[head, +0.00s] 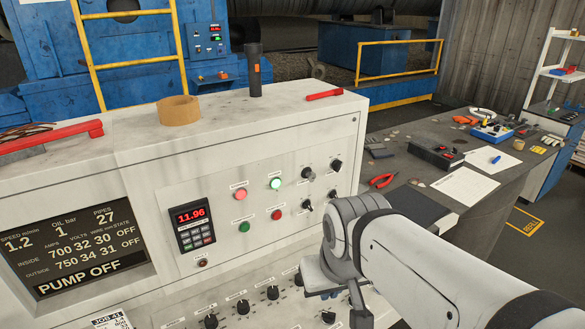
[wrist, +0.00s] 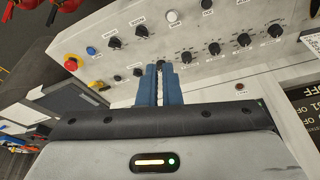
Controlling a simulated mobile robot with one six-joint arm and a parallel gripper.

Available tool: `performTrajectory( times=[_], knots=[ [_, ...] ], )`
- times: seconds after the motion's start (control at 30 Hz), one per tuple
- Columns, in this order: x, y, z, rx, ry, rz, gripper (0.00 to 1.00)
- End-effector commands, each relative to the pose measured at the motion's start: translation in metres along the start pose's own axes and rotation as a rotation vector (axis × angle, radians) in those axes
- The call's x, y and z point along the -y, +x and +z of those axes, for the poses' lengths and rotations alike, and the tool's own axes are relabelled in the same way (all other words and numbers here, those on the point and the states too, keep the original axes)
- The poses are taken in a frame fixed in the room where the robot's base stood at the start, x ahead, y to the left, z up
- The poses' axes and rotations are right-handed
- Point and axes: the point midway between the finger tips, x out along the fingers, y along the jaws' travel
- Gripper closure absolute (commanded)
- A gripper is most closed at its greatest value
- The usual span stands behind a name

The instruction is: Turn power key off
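No switch can be singled out as the power key, as the panel labels are too small to read. The control panel (head: 140,160) carries black knobs, including an upper right one (head: 336,165). In the wrist view, a black knob (wrist: 142,31) sits beyond the fingertips, and another knob (wrist: 137,72) sits just left of them. My gripper (wrist: 161,66) points at the lower panel, its blue fingers close together with a narrow strip between them. I cannot tell whether they hold or touch anything. In the head view, my arm hides the fingertips and part of the lower right panel.
A red-and-yellow stop button (wrist: 70,64) and a blue button (wrist: 91,50) lie left of my fingers. A display (head: 75,245) reads PUMP OFF. The dark workbench (head: 400,160) on the right holds pliers (head: 381,180), papers and tools.

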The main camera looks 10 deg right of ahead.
Motion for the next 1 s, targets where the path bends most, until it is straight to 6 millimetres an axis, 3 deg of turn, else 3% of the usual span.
performTrajectory(
  times=[0.17, 0.23, 0.5, 0.7, 0.83, 1.0],
  knots=[
    [-0.015, 0.009, -0.031, -0.073, 0.040, 0.043, 0.80],
    [-0.029, 0.016, -0.058, -0.145, 0.068, 0.074, 0.75],
    [-0.081, 0.049, -0.169, -0.488, 0.139, 0.121, 0.75],
    [-0.101, 0.071, -0.229, -0.728, 0.154, 0.025, 0.75],
    [-0.107, 0.083, -0.253, -0.865, 0.167, -0.098, 0.75],
    [-0.107, 0.094, -0.268, -1.015, 0.197, -0.311, 0.75]
  ],
)
